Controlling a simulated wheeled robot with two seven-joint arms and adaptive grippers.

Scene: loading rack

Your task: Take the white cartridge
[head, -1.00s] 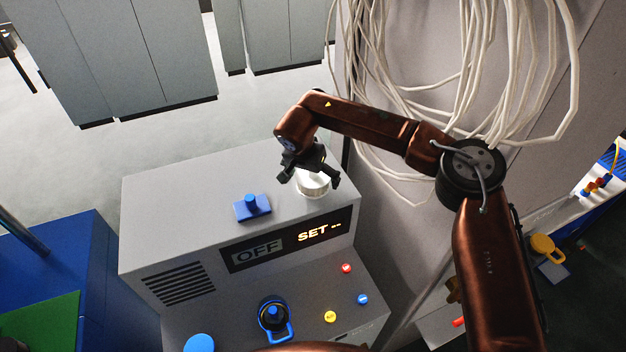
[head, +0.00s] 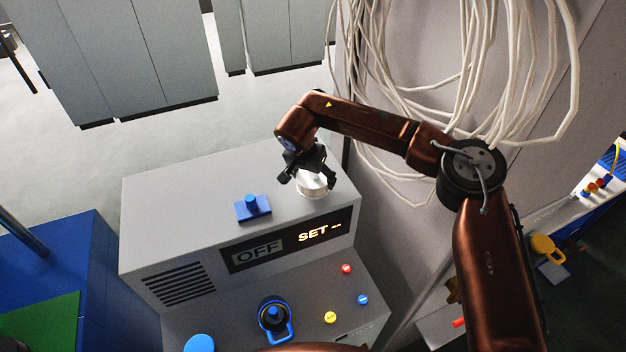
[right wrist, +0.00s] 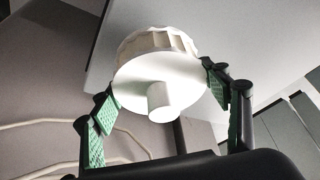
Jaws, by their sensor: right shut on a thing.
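The white cartridge (head: 313,188) is at the right end of the top of the grey machine (head: 190,185), beside the back wall. My right gripper (head: 309,179) reaches down to it from above and is shut on it. In the right wrist view the cartridge (right wrist: 157,83) shows a ribbed edge, a flat round face and a short round stub. The two green-padded fingers of the gripper (right wrist: 160,100) sit on either side of its rim. The fingers hide part of the cartridge in the head view. My left gripper is not in view.
A blue block with a knob (head: 252,207) stands left of the cartridge on the machine top. The machine's front has a display (head: 290,243) reading OFF and SET, and coloured buttons below. White cables (head: 400,80) hang on the wall behind my right arm.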

